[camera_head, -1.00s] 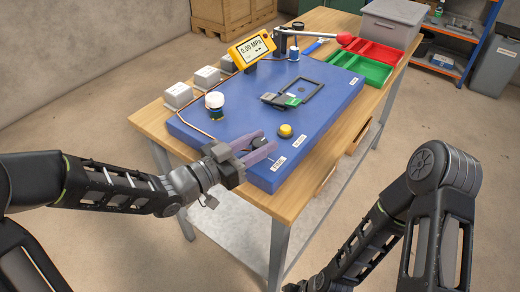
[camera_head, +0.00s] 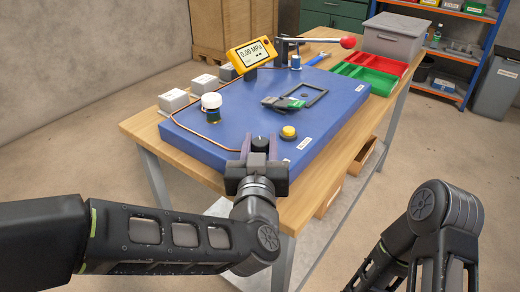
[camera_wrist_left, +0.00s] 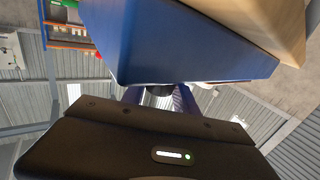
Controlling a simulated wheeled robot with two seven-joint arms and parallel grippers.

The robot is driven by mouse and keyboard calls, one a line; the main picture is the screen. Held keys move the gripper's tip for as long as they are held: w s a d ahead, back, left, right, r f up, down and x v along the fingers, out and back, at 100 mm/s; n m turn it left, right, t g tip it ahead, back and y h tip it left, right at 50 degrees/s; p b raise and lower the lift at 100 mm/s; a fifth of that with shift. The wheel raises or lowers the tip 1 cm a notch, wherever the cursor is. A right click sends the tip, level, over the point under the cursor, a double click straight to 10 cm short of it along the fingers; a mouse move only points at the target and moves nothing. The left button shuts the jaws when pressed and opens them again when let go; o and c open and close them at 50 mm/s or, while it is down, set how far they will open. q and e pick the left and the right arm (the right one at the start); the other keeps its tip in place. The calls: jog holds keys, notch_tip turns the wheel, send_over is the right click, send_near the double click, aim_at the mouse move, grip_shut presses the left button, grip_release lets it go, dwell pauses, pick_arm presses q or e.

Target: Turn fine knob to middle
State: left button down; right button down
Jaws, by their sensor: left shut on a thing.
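The black knob (camera_head: 260,143) sits near the front edge of the blue panel (camera_head: 222,132), left of a round yellow knob or button (camera_head: 289,131). My left gripper (camera_head: 260,149) comes at it from the front side, with its purple fingers shut on the black knob from both sides. In the left wrist view the dark knob (camera_wrist_left: 158,90) shows between the fingertips, partly hidden by the gripper body. Any mark on the knob is too small to read. My right gripper is out of view; only its arm shows at lower right.
A yellow gauge (camera_head: 250,54) reads 0.00 MPa at the back of the panel. A white-capped part (camera_head: 211,106) stands at left. A black frame (camera_head: 300,99) lies on the panel. A red-ended lever (camera_head: 348,43) and green tray (camera_head: 366,77) are farther back.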

pick_arm(q)
jog(key=shift+d+r+n+y, duration=0.15)
jog(key=shift+n+y, duration=0.75)
jog(key=shift+y, duration=0.5)
jog(key=shift+r, duration=0.1)
jog(key=c, duration=0.9)
grip_release()
jog(key=shift+c, duration=0.2)
